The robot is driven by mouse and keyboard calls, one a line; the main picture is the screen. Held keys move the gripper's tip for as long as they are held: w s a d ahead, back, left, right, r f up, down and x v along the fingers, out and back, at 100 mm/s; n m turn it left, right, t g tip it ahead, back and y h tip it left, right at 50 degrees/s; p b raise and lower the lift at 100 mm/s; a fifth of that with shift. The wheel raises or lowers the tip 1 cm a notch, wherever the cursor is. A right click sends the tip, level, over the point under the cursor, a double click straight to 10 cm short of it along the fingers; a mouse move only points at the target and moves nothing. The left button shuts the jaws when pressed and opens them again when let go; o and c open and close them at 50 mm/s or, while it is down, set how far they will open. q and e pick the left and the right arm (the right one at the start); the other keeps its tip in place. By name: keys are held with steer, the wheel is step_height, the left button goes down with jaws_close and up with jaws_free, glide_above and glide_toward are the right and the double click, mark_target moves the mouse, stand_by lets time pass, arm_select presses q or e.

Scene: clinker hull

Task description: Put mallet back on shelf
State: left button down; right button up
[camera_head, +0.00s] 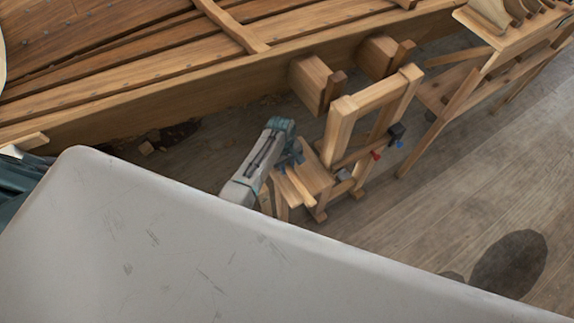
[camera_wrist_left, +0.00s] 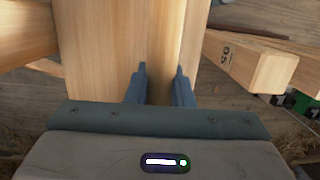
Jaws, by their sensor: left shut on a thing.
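My left gripper (camera_head: 291,161) is above a low wooden stool-like stand (camera_head: 316,176) beside the hull. Its fingers are closed around a narrow pale wooden bar, which looks like the mallet's handle (camera_head: 300,187). In the left wrist view, the two dark fingertips (camera_wrist_left: 160,88) sit on either side of a pale wooden strip, with a broad wooden face behind it. The mallet's head cannot be made out clearly. I cannot tell whether the handle touches the stand. My right gripper is not in view.
A wooden frame (camera_head: 340,129) with small coloured tools on its rail stands just right of the gripper. The hull (camera_head: 180,93) and its support blocks (camera_head: 312,80) lie behind. A bench with shelf (camera_head: 480,85) stands far right. Open floor (camera_head: 480,180) is at right.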

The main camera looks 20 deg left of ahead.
arm_select(q)
steer(key=c, duration=1.2)
jaws_free()
steer(key=r, duration=0.3)
steer(key=a+r, duration=0.1)
steer(key=r, duration=0.3)
steer(key=w+r+b, duration=0.1)
steer(key=r, duration=0.2)
steer(key=shift+a+r, duration=0.25)
steer(key=shift+r, duration=0.05)
